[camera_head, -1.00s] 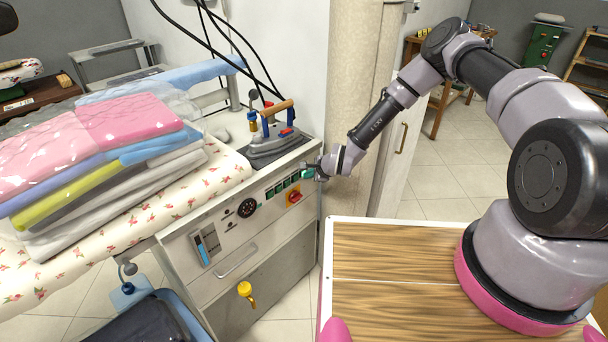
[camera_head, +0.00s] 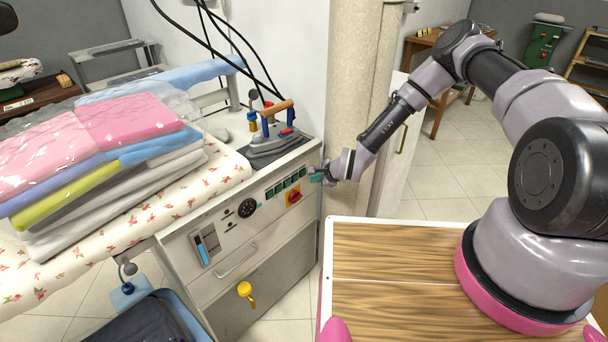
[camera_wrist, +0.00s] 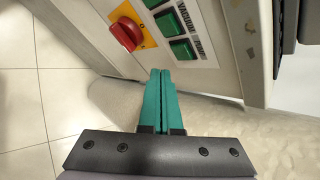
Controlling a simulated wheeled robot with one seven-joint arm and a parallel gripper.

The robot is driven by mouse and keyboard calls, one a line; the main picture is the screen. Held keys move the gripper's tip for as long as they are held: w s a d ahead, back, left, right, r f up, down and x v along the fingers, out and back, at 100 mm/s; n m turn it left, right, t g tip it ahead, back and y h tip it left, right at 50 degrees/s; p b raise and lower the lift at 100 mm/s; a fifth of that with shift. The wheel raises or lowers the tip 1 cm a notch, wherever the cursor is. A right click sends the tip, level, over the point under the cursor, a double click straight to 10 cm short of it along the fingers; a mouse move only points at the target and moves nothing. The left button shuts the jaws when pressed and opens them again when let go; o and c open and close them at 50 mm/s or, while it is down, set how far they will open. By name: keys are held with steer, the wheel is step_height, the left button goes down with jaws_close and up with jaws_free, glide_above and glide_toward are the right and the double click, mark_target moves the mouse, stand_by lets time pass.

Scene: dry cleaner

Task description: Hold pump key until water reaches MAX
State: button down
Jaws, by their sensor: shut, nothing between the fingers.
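The pump key (camera_wrist: 182,49) is a green rectangular key at the near end of the key row in the wrist view, beside a small label that seems to read PUMP. In the head view the row of green keys (camera_head: 286,183) sits at the upper right of the white ironing unit's front. My gripper (camera_wrist: 161,72) has teal fingers pressed together, empty, pointing toward the panel beside the pump key and apparently off it. It also shows just right of the panel in the head view (camera_head: 314,178). The water gauge (camera_head: 204,245) shows a blue column; its MAX mark is too small to read.
A red rotary switch (camera_wrist: 127,33) on a yellow plate is near the keys. A yellow tap handle (camera_head: 245,290) sticks out lower on the unit. An iron (camera_head: 272,135) stands on top. A pillar is close behind my wrist.

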steer(key=shift+s+d, duration=1.05)
steer(key=shift+d, duration=0.25)
